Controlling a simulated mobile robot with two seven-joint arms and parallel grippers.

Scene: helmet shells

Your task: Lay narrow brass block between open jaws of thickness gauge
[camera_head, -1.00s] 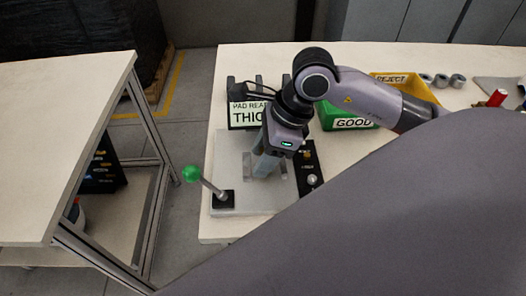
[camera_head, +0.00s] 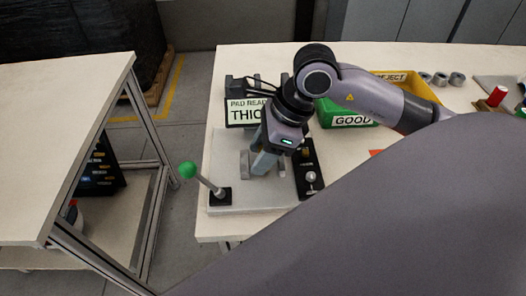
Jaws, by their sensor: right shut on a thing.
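The thickness gauge has a grey base plate (camera_head: 229,203) at the left end of the right-hand table. A lever with a green ball (camera_head: 187,170) rises from its front left corner. Small grey jaw pieces (camera_head: 245,160) show on the plate beside my gripper. My right gripper (camera_head: 261,166) points down over the middle of the plate, between these jaw pieces as seen from here. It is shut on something. The held thing is hidden by the fingers, so I cannot make out the narrow brass block or its contact with the jaws. My left gripper is not in view.
A display sign (camera_head: 245,112) stands behind the gauge. A black control panel (camera_head: 309,178) is to its right. A green GOOD bin (camera_head: 345,114) and a yellow REJECT bin (camera_head: 425,86) stand further back. My own grey arm link covers the lower right.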

